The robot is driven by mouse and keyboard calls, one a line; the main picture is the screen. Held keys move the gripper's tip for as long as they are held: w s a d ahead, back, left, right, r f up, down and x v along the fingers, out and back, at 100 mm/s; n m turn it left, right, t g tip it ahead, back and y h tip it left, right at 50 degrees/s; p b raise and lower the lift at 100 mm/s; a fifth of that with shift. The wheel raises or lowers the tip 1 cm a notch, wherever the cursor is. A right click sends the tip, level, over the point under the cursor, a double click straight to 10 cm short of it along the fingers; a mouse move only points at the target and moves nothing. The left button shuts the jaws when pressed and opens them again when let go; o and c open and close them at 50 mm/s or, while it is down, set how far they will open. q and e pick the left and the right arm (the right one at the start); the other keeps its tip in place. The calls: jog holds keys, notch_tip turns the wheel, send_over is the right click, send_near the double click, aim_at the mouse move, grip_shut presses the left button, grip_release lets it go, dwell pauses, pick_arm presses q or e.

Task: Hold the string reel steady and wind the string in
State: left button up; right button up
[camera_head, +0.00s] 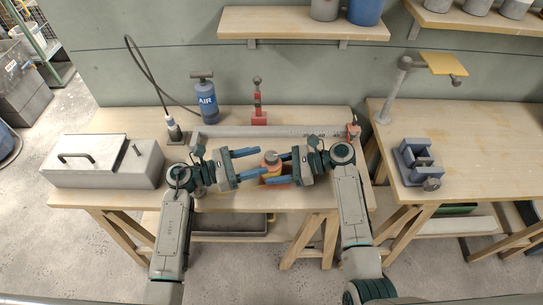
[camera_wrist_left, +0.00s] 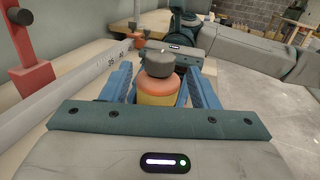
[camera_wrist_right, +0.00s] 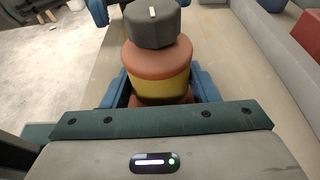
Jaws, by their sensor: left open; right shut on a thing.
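The string reel (camera_head: 271,170) stands upright on the table between my two grippers. It has orange-red flanges, a yellow string winding (camera_wrist_right: 160,86) and a dark grey knob (camera_wrist_right: 152,24) with a pale mark on top. My right gripper (camera_head: 278,168) is shut on the reel, its blue fingers on either side of the lower part. My left gripper (camera_head: 255,164) is open, its blue fingers pointing at the reel from the left; in the left wrist view the knob (camera_wrist_left: 160,64) shows between and beyond them. The fingertips of the right gripper are partly hidden behind the reel. I cannot make out a loose string end.
A grey measuring rail (camera_head: 270,131) runs behind the reel, with a red clamp (camera_head: 259,114) beyond it. A blue air bottle (camera_head: 207,101) stands at the back. A grey metal box (camera_head: 105,161) is at the left. A vise (camera_head: 421,163) sits on the right table.

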aim_at(265, 159)
pick_arm(q)
jog(key=x, duration=0.5)
jog(key=c, duration=1)
